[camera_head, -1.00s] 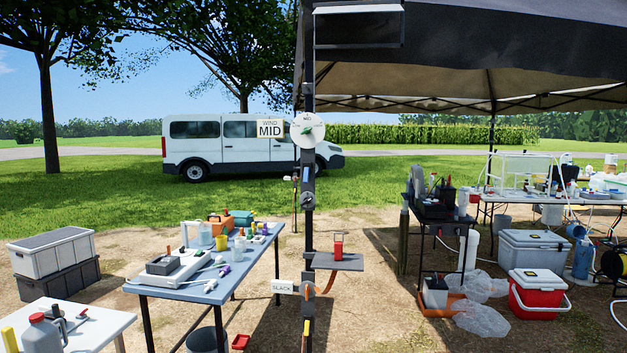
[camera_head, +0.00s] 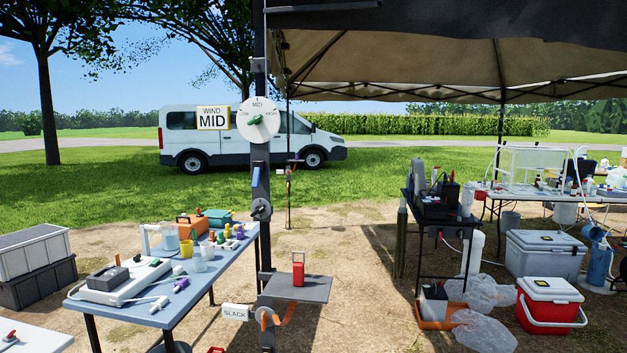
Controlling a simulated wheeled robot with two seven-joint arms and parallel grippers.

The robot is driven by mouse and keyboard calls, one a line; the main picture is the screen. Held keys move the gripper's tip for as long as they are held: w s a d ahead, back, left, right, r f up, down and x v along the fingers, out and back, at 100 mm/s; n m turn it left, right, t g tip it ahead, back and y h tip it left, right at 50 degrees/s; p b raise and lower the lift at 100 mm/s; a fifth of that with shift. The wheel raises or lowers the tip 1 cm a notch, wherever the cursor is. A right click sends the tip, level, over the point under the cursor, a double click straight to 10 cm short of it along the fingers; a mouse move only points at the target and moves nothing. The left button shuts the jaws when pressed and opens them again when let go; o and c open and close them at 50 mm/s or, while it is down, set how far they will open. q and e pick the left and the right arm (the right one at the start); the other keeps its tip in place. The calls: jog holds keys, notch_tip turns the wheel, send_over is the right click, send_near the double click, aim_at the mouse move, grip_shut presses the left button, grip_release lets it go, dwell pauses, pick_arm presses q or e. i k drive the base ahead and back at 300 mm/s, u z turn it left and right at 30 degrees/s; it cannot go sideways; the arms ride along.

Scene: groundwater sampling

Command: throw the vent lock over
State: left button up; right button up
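A dark upright post (camera_head: 264,235) stands left of centre in the head view. It carries a white round dial (camera_head: 258,119) with a green pointer turned to MID, and a WIND MID sign (camera_head: 213,117). Below the dial are a blue lever (camera_head: 256,177), standing about upright, and a black rotary fitting (camera_head: 261,209). Lower down are a SLACK sign (camera_head: 235,312) and an orange strap (camera_head: 287,315). A red item (camera_head: 298,272) stands on the post's small grey shelf (camera_head: 312,291). No part is labelled as the vent lock, so I cannot tell which it is. Neither gripper is in view.
A blue-grey table (camera_head: 207,291) with bottles and instruments stands left of the post. A black stand (camera_head: 432,218), a grey cooler (camera_head: 545,254) and a red cooler (camera_head: 550,307) are at right under the canopy (camera_head: 400,65). Bare ground (camera_head: 350,245) lies between.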

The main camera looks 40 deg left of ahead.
aim_at(256, 175)
jog(key=u, duration=0.45)
jog(key=i, duration=1.15)
jog(key=u, duration=0.85)
